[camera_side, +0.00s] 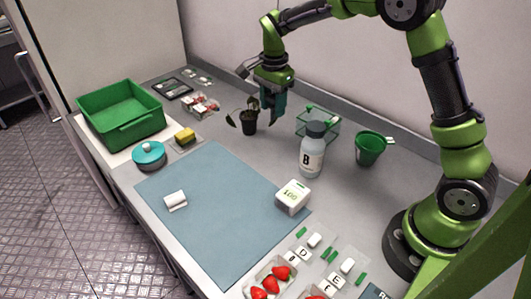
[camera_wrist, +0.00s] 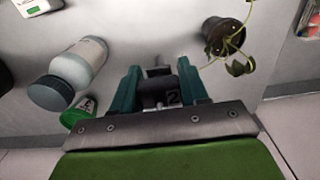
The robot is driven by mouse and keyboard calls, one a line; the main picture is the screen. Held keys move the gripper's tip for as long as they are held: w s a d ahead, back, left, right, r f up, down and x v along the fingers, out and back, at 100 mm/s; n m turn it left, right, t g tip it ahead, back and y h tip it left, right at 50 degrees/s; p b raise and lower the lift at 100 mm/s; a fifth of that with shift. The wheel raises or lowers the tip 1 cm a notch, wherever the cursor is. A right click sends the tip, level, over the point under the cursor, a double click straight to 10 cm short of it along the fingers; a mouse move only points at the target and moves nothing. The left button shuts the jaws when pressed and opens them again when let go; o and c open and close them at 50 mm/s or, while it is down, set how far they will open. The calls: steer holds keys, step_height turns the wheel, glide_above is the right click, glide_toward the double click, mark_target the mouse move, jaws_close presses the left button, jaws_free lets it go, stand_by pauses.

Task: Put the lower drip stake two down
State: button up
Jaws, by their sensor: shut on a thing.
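My gripper (camera_side: 276,107) hangs above the back of the grey counter, between a small potted plant (camera_side: 249,121) and a clear green-edged box (camera_side: 317,123). In the wrist view, the teal fingers of my gripper (camera_wrist: 157,77) are close around a small greyish thing (camera_wrist: 156,71). It is too small and too covered to make out, and I cannot tell whether it is a drip stake. The side view does not show it clearly. A green stick-like piece (camera_side: 310,107) shows at the clear box; I cannot tell whether it is a drip stake. The plant also shows in the wrist view (camera_wrist: 222,38).
A bottle marked B (camera_side: 312,158) stands in front of the clear box, with a green cup (camera_side: 369,148) to its right. A green crate (camera_side: 122,115) is at far left.

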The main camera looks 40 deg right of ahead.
step_height(320, 180, down, 10)
steer(key=shift+w+d+r, duration=0.1)
stand_by(0.4)
steer(key=o, duration=1)
